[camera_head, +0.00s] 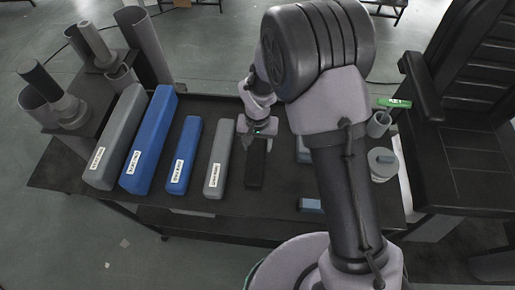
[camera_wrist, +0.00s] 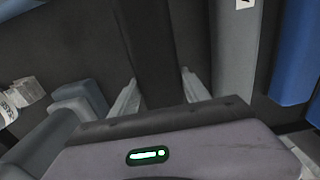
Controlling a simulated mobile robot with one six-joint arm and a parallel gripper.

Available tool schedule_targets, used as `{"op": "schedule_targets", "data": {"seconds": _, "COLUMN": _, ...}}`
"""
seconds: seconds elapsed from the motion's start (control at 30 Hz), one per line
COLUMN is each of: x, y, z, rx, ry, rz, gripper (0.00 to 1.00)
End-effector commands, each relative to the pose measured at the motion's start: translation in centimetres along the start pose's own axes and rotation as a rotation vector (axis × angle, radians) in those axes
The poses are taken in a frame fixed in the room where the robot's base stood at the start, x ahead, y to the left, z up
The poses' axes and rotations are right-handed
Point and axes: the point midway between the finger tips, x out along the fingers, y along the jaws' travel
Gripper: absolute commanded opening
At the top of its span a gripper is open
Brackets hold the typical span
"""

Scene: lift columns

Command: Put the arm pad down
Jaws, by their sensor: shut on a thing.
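The arm pad (camera_head: 256,168) is a long black block below my gripper in the head view, to the right of a light grey block. My gripper (camera_head: 259,132) is shut on it near its far end. In the wrist view the dark pad (camera_wrist: 148,48) runs up between the two pale fingers of my gripper (camera_wrist: 160,90). The pad is close to the dark tabletop (camera_head: 228,108); I cannot tell whether it touches it. My arm hides part of the table to the right.
Grey (camera_head: 115,138), blue (camera_head: 150,140), smaller blue (camera_head: 184,155) and light grey (camera_head: 218,158) blocks stand in a row left of the pad. Grey cylinders (camera_head: 145,45) stand at the left. A cup (camera_head: 378,124) and a black chair (camera_head: 470,150) are at the right.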

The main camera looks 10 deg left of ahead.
Motion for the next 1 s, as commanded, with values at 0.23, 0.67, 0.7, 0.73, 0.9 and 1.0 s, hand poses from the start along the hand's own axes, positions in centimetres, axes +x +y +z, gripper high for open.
{"op": "schedule_targets", "data": {"seconds": 0.23, "x": 2.5, "y": 0.0, "z": 0.0, "rx": 0.001, "ry": 0.001, "rz": -0.001, "gripper": 0.06}}
{"op": "schedule_targets", "data": {"seconds": 0.67, "x": 2.8, "y": 0.0, "z": 0.1, "rx": 0.001, "ry": 0.0, "rz": 0.0, "gripper": 0.76}}
{"op": "schedule_targets", "data": {"seconds": 0.7, "x": 2.8, "y": 0.0, "z": 0.1, "rx": 0.001, "ry": 0.0, "rz": 0.0, "gripper": 0.76}}
{"op": "schedule_targets", "data": {"seconds": 0.73, "x": 2.8, "y": 0.0, "z": 0.1, "rx": 0.001, "ry": 0.0, "rz": 0.0, "gripper": 0.76}}
{"op": "schedule_targets", "data": {"seconds": 0.9, "x": 2.4, "y": 0.0, "z": 0.1, "rx": 0.001, "ry": 0.0, "rz": 0.0, "gripper": 0.76}}
{"op": "schedule_targets", "data": {"seconds": 1.0, "x": 0.6, "y": 0.0, "z": 0.0, "rx": 0.001, "ry": 0.002, "rz": -0.001, "gripper": 0.76}}
